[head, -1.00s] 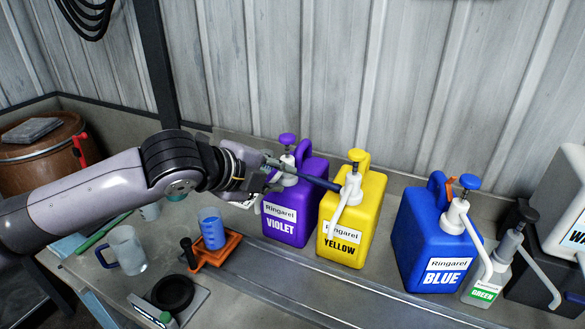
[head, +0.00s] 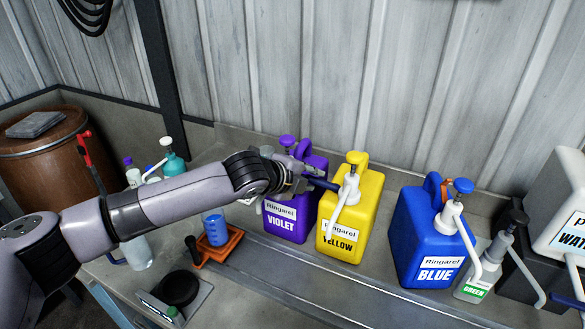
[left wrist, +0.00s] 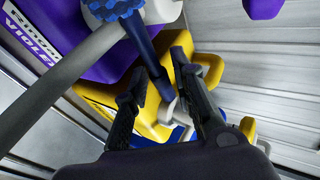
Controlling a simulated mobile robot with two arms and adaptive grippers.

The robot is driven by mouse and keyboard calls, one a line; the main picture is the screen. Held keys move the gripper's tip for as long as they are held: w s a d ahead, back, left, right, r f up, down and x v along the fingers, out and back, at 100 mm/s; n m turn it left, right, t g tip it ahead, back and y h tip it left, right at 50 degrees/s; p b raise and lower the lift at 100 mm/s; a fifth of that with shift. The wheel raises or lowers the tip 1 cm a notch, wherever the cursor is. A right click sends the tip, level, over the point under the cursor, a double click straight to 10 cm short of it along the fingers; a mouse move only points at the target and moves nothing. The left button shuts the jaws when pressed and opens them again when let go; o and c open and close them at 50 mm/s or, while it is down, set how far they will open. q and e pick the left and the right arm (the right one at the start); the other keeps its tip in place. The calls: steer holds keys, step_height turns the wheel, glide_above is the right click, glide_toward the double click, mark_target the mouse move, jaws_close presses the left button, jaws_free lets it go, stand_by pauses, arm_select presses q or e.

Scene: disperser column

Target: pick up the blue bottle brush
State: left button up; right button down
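The blue bottle brush (left wrist: 145,45) shows in the left wrist view, with blue bristles at the top and a dark blue handle running down between my fingers. In the head view, its dark handle (head: 322,184) sticks out between the violet dispenser (head: 288,222) and the yellow dispenser (head: 372,195). My left gripper (left wrist: 166,76) is open, with one finger on each side of the handle's lower end. I cannot tell if either finger touches it. In the head view, the left gripper (head: 302,174) is over the violet dispenser, and the bristles are hidden. My right gripper is not in view.
A blue dispenser (head: 415,235) and a small green-labelled one (head: 476,284) stand to the right. A blue cup (head: 215,228) sits on an orange tray (head: 230,246) at the left. The bench front is mostly clear; a metal wall (head: 290,70) stands behind.

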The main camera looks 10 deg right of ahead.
arm_select(q)
jaws_close()
stand_by(0.3)
stand_by(0.4)
